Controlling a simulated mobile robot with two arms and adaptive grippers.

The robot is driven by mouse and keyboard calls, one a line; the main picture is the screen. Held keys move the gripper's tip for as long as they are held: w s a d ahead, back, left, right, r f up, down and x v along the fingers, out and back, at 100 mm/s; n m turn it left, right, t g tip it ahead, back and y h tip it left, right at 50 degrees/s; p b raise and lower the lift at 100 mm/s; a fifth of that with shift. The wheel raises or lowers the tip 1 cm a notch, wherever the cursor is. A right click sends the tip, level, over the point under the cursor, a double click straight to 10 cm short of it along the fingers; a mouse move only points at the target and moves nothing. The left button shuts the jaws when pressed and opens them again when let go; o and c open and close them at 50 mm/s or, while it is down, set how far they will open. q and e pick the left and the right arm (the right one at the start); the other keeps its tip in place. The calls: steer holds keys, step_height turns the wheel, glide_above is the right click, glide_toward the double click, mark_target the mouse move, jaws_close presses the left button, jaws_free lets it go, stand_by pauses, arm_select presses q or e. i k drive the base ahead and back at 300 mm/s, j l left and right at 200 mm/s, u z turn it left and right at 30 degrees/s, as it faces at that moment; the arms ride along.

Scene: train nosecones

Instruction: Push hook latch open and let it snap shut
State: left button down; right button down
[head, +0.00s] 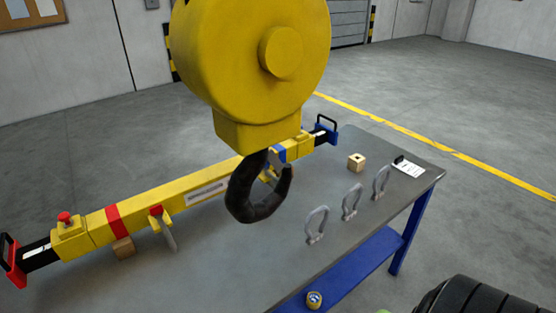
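A large yellow hook block (245,50) hangs close in front of me, above the table. A dark, nearly black hook (240,204) hangs from its lower housing. The hook's tip points up on the right side. Around the throat between tip and housing, small yellow, blue and grey parts overlap in the picture, so I cannot make out clearly whether the latch is open or shut. Neither of my grippers shows in the head view, and nothing is seen touching the hook.
A grey-topped table (345,215) with blue legs stands below. A long yellow spreader beam (180,192) lies across it, behind the hook. Several grey shackles (317,224), a wooden block (356,162) and a white card (408,169) are at the right. A dark ribbed object (475,300) fills the bottom right corner.

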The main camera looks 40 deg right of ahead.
mark_target(273, 159)
steer(key=i+j, duration=0.5)
steer(key=j+z, duration=0.1)
steer(key=z, duration=1.75)
